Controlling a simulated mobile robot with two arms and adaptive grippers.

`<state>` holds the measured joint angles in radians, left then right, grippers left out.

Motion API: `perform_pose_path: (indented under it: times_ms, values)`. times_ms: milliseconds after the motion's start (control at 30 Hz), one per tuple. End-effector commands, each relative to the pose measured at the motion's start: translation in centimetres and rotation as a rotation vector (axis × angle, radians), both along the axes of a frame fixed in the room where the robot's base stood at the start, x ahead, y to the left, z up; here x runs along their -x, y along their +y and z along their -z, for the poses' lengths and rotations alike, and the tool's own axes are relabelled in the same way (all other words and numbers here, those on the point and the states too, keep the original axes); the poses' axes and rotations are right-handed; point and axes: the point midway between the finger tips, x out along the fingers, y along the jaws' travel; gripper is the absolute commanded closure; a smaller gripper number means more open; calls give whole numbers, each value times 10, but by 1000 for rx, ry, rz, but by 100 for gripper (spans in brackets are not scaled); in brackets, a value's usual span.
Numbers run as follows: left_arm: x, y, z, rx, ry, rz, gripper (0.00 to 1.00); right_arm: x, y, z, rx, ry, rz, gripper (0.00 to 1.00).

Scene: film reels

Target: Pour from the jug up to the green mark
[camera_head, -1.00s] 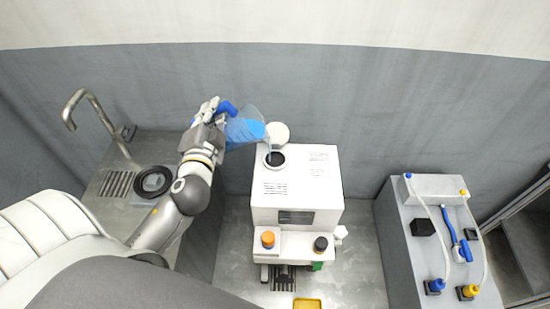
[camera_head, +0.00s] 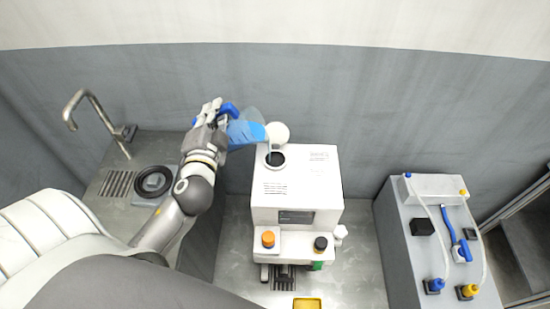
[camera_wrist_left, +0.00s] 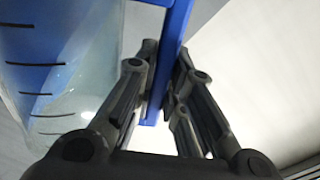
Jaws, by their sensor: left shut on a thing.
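My left gripper (camera_head: 222,122) is shut on the blue handle (camera_wrist_left: 172,50) of a clear jug (camera_head: 246,131). The jug is tilted to the right, with blue liquid inside toward its lip. In the left wrist view the jug wall (camera_wrist_left: 75,75) carries black graduation lines. The lip is just above and left of the round dark opening (camera_head: 276,159) in the white machine (camera_head: 300,185). A thin pale streak shows between lip and opening. A small green patch (camera_head: 317,266) is low on the machine's front; I cannot tell whether it is the green mark. My right gripper is not in view.
A raised round white lid (camera_head: 277,133) stands behind the opening. A grey stand (camera_head: 400,245) with tubes and a blue brush (camera_head: 455,238) is at right. A yellow tray (camera_head: 307,304) lies in front.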

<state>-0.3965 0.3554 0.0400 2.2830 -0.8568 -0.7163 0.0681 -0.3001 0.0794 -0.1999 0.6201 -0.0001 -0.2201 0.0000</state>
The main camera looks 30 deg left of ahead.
Motion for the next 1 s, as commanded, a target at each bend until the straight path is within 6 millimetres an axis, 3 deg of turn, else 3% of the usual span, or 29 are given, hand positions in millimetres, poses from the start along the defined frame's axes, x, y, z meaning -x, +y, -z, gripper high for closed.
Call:
perform_pose_path:
  times_ms: [1000]
  values:
    - [-2, -4, -1, -47, 17, 1, 100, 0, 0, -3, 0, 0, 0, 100]
